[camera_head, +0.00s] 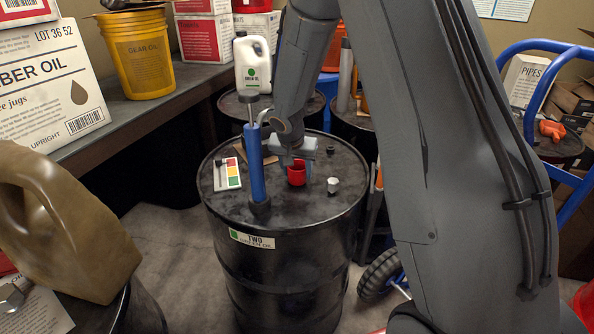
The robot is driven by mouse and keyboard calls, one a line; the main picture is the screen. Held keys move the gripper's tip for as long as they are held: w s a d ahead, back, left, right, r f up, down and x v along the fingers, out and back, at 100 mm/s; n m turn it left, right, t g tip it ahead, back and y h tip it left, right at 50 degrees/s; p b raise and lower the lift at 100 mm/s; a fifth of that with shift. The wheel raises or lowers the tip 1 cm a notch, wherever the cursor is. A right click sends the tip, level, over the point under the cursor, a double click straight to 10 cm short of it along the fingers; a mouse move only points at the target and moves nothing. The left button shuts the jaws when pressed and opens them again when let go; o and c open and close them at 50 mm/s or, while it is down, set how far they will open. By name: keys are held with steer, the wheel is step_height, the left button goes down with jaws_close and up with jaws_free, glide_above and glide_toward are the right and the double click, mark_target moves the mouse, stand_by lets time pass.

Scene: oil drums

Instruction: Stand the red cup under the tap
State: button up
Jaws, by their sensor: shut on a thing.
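The red cup (296,175) is upright at the top of the black drum labelled TWO (285,255). My gripper (297,164) reaches down from above and is shut on the cup. One finger shows at the cup's right side; the other is mostly hidden. I cannot tell whether the cup's base touches the drum top. A blue hand pump (257,168) stands upright on the same drum, left of the cup. Its grey curved spout (263,116) shows near the top, partly hidden by my arm. An orange tap-like fitting (551,129) lies on another drum at the right.
A colour card (228,174) lies left of the pump. A small pale cap (333,185) sits right of the cup. A white jug (252,62) stands on a drum behind. A brown jug (60,225) is at the near left. The drum's front top is clear.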

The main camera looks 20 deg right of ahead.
steer(key=shift+f+b, duration=0.45)
steer(key=shift+b, duration=0.1)
steer(key=o, duration=1.1)
